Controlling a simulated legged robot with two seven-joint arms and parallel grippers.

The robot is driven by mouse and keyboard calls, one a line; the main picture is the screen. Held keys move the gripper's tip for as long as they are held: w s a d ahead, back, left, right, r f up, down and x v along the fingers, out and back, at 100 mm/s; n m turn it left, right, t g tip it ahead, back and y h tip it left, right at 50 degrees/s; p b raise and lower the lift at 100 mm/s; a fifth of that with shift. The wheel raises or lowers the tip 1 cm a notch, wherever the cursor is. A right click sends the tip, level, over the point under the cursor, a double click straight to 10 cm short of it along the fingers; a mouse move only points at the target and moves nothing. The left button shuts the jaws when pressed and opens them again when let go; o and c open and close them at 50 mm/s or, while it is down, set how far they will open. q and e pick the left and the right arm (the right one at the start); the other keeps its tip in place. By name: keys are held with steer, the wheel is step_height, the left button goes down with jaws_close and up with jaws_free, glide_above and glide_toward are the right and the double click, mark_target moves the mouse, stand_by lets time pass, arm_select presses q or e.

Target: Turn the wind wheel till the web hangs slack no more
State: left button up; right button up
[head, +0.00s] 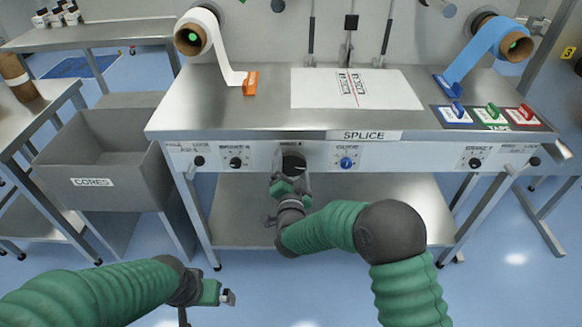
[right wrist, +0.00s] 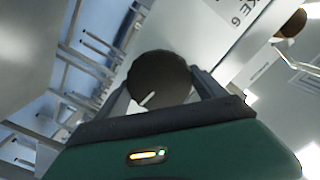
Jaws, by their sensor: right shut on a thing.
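The wheel is a dark round knob (head: 293,162) on the front panel below the splice table; its label is partly hidden. My right gripper (head: 292,176) is shut on it from the front. In the right wrist view the dark wheel (right wrist: 158,75) sits between the two fingers (right wrist: 165,92), with a pale pointer mark on its face. The white web (head: 218,52) runs from the left roll (head: 192,38) down to an orange clamp (head: 250,83) in a loose curve. My left gripper (head: 225,297) is low at the front, away from the panel; its jaw opening is unclear.
A blue web (head: 478,55) runs from the right roll to a blue clamp (head: 447,86). The panel also carries a blue guide knob (head: 346,162) and dark knobs at left (head: 236,162) and right (head: 475,162). A grey cores bin (head: 92,182) stands left of the table.

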steer(key=shift+s+f, duration=0.15)
steer(key=shift+f, duration=0.25)
steer(key=o, duration=1.1)
steer(key=shift+o, duration=1.1)
steer(key=shift+r, duration=0.2)
steer(key=shift+s+r, duration=0.1)
steer(key=shift+s, duration=0.25)
steer(key=s+p, duration=0.2)
steer(key=s, duration=1.4)
